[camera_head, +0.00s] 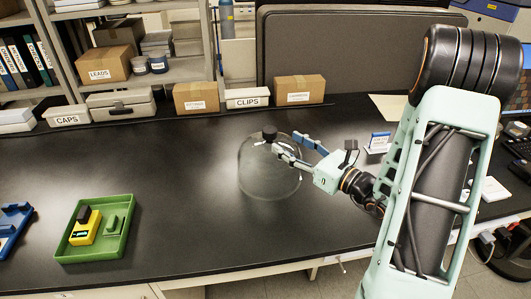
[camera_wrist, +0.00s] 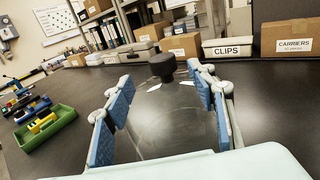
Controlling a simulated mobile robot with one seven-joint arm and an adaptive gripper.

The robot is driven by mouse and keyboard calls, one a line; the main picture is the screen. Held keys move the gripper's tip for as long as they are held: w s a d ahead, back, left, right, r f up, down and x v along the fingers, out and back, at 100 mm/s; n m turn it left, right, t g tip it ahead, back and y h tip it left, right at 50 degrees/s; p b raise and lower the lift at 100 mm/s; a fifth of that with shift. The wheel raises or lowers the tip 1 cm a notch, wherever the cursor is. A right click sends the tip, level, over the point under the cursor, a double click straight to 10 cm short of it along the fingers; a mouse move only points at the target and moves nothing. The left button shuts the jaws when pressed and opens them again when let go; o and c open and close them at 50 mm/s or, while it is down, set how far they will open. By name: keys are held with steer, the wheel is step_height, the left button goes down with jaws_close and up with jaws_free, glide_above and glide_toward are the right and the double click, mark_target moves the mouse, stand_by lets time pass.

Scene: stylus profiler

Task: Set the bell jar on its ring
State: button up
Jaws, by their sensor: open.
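The clear glass bell jar (camera_head: 262,178) stands upright on the black bench top in the middle of the head view. Its black knob (camera_head: 269,132) is on top. My gripper (camera_head: 285,142) is open at the upper right of the jar, with its blue-padded fingers pointing at the knob. In the wrist view the jar (camera_wrist: 165,125) shows between my fingers, and the knob (camera_wrist: 162,66) lies between or just beyond the fingertips. I see no clear grip on it. I cannot make out a separate ring; the jar's base is faint.
A green tray (camera_head: 121,242) with a yellow device (camera_head: 87,227) sits at the left front, beside a blue tray (camera_head: 14,226). Boxes, including the CLIPS box (camera_head: 247,98), line the back. A small blue-and-white item (camera_head: 379,141) stands right of my gripper. The left bench middle is clear.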

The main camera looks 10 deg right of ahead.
mark_target(275, 133)
steer(key=p+x, duration=0.2)
steer(key=x, duration=0.6)
steer(key=shift+w+r, duration=0.15)
steer(key=shift+w, duration=0.05)
jaws_close()
stand_by(0.4)
